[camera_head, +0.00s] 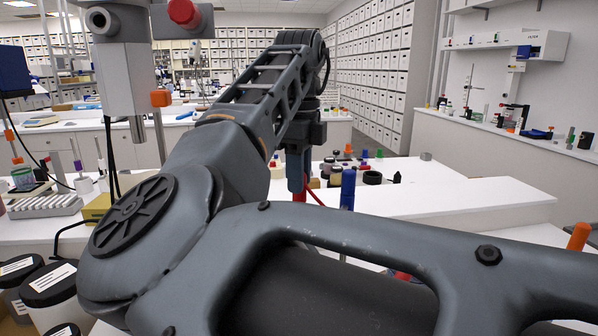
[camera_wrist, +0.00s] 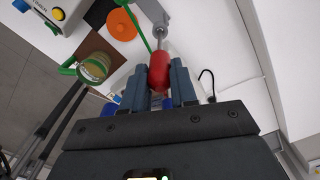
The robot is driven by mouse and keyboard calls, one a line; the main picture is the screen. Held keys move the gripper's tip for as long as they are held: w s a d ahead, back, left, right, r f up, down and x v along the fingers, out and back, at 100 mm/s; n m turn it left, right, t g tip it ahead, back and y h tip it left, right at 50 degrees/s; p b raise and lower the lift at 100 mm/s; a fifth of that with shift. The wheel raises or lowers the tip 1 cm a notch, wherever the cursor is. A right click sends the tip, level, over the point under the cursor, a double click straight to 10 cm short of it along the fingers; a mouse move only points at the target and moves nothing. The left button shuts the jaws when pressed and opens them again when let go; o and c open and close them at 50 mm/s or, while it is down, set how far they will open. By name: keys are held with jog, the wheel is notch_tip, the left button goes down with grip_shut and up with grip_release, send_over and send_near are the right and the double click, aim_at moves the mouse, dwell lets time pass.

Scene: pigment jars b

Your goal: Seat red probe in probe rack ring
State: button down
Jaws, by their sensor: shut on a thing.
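The red probe (camera_wrist: 160,72) has a rounded red body and a thin metal shaft pointing up the wrist picture. My gripper (camera_wrist: 161,75) is shut on its red body. In the head view my gripper (camera_head: 297,172) points down beyond my arm, with a bit of red (camera_head: 299,195) showing below it. A grey metal bracket (camera_wrist: 152,12) at the top of the wrist view lies by the far end of the shaft. It may be part of the probe rack; I cannot make out its ring, or whether the probe touches it.
A green ring with a glass vessel (camera_wrist: 94,68) and an orange disc (camera_wrist: 122,25) lie left of the probe in the wrist view. A blue cylinder (camera_head: 348,188) stands right of my gripper in the head view. The white bench (camera_head: 480,198) is clear farther right.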

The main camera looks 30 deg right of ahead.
aim_at(299, 203)
jog(key=shift+f+b, duration=2.15)
jog(key=shift+f, duration=3.85)
jog(key=c, duration=0.8)
grip_release()
notch_tip(299, 203, up, 8)
jog(key=shift+f, duration=0.1)
